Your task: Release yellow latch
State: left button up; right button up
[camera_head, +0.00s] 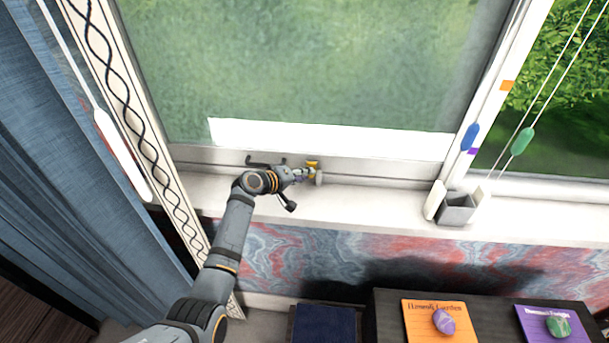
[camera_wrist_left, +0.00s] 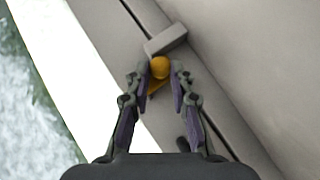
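The yellow latch (camera_head: 312,163) sits on the lower rail of the window sash, just above the sill. In the left wrist view its round yellow knob (camera_wrist_left: 160,67) stands out beside a small grey block (camera_wrist_left: 165,40), with a thin yellow part below it. My left gripper (camera_head: 305,173) reaches the latch from the left in the head view. In the left wrist view its two fingertips (camera_wrist_left: 160,74) lie close against both sides of the knob and appear shut on it. The fingers partly hide the latch's lower part. My right gripper is in neither view.
The white sill (camera_head: 370,208) is mostly clear. A small grey open box (camera_head: 458,212) stands at its right. Cords with blue (camera_head: 469,137) and green (camera_head: 522,141) pulls hang at right. A blue curtain (camera_head: 60,170) hangs at left. A dark desk with cards and stones stands below.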

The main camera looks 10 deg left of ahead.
pick_arm(q)
grip_shut()
notch_tip(320, 180, up, 2)
jog(key=n+g+p, duration=0.1)
jog(key=g+p, duration=0.1)
jog(key=p, duration=0.4)
jog(key=shift+s+g+y+p, duration=0.15)
jog(key=shift+g+y+p, duration=0.15)
jog(key=shift+r+n+g+p, duration=0.15)
jog(key=shift+n+g+p, duration=0.25)
jog(key=shift+g+p, duration=0.2)
jog(key=shift+r+n+g+y, duration=0.2)
jog(key=shift+n+g+y, duration=0.15)
jog(key=shift+g, duration=0.55)
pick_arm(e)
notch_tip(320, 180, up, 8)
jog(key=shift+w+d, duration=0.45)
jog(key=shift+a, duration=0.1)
pick_arm(q)
jog(key=o, duration=0.6)
grip_release()
